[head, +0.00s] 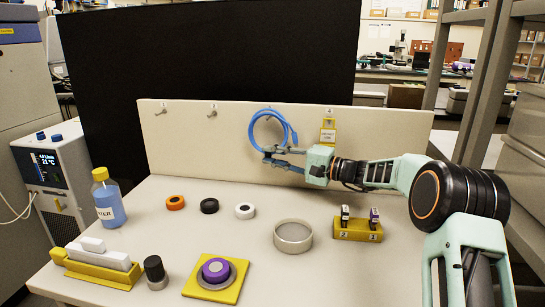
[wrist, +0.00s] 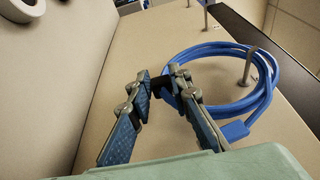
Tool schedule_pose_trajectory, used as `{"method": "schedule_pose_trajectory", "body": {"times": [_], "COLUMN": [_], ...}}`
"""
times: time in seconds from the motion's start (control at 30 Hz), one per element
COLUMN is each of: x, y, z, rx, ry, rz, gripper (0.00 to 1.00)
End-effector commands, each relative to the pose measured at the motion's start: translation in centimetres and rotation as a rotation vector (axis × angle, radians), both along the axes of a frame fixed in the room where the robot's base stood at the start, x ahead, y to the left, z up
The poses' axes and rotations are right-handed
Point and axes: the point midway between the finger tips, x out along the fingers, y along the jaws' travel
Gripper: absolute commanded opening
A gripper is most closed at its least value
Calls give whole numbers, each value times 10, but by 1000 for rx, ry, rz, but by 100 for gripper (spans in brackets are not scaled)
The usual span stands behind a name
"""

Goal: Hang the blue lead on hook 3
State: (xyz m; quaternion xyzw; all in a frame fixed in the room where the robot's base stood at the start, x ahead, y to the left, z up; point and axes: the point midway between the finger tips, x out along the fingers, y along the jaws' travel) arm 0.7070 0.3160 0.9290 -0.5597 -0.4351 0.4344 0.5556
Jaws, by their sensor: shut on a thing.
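The blue lead (head: 287,127) is a coiled loop in front of the white back panel, below the small mark at the third hook position. It also shows in the wrist view (wrist: 213,106), with its blue plug hanging at the lower right. My gripper (head: 268,155) is shut on a dark band at the coil's near edge, and the fingertips (wrist: 163,88) meet there. In the wrist view a grey hook (wrist: 247,68) shows across the coil's opening. Whether the coil rests on that hook I cannot tell. Hook 3 is not clear in the head view.
The panel (head: 180,140) has hooks at left (head: 160,110) and (head: 211,113). A yellow tag (head: 328,132) hangs at the fourth position. Below stand a steel dish (head: 293,237), a yellow block (head: 357,230), several rings and a bottle (head: 109,200). The bench just below the coil is clear.

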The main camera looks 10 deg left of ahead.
Motion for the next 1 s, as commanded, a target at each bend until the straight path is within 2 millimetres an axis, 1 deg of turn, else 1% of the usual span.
{"method": "schedule_pose_trajectory", "body": {"times": [0.1, 0.13, 0.3, 0.5, 0.53, 0.8, 0.87, 1.0], "x": [0, 0, 0, 0, 0, 0, 0, -3], "y": [0, 0, 0, 0, 0, -1, -3, -16], "z": [1, 1, 1, 0, 0, 0, 0, -1], "rx": [1, 1, 1, 0, 0, 0, 0, -1], "ry": [-1, -1, -1, 0, 0, 0, 0, -2], "rz": [0, 0, 0, 0, 0, 0, -1, -2], "gripper": [0, 20, 38, 38, 36, 36, 36, 36]}}
